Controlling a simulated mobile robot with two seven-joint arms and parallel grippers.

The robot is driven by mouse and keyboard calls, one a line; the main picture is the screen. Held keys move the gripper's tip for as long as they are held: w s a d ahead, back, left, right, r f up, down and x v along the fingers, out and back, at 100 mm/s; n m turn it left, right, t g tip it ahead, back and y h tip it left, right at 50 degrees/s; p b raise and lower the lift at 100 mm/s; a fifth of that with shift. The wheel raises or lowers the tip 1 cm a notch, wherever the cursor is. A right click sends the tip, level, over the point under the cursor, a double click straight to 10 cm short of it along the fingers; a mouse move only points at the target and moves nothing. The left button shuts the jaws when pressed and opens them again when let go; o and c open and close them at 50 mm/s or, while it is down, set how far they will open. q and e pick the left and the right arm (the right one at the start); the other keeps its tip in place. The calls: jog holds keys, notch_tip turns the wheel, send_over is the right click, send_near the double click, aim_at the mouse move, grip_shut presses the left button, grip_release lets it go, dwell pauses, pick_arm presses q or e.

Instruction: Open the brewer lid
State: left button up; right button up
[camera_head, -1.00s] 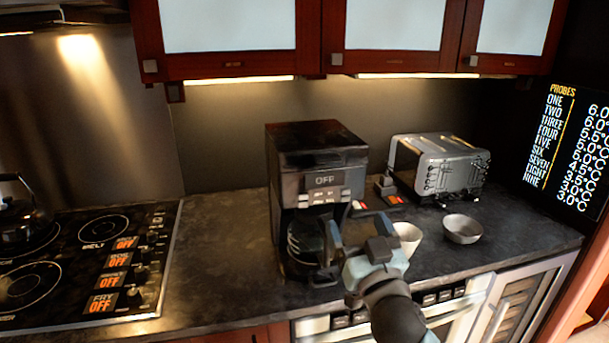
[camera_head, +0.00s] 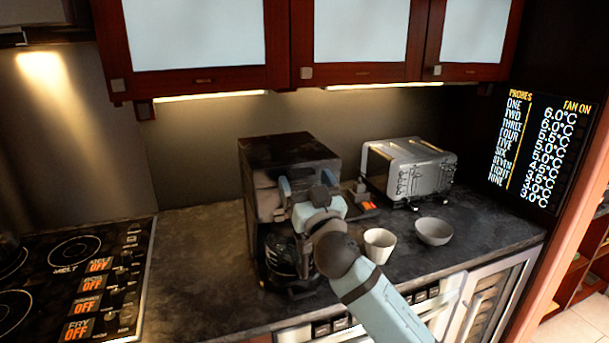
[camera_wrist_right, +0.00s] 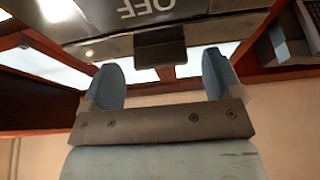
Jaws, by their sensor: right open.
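The black brewer (camera_head: 290,150) stands on the counter with its lid (camera_head: 285,148) lying flat on top, so it looks shut. A glass carafe (camera_head: 282,255) sits in its lower part. My right gripper (camera_head: 308,184) is at the brewer's upper front and hides most of its display and buttons. In the right wrist view the picture is upside down: the brewer's front (camera_wrist_right: 150,22) shows "OFF", and a dark tab (camera_wrist_right: 160,46) juts from it. The open fingers (camera_wrist_right: 162,70) are either side of that tab's line, apparently just short of it, with nothing held. My left gripper is out of view.
A toaster (camera_head: 408,170) stands right of the brewer. A white cup (camera_head: 379,245) and a grey bowl (camera_head: 434,231) stand in front of it. The cooktop (camera_head: 75,275) is at the left. Wall cabinets (camera_head: 300,80) hang above the brewer.

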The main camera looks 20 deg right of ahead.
jog(key=shift+w+r, duration=0.2)
jog(key=shift+w, duration=0.3)
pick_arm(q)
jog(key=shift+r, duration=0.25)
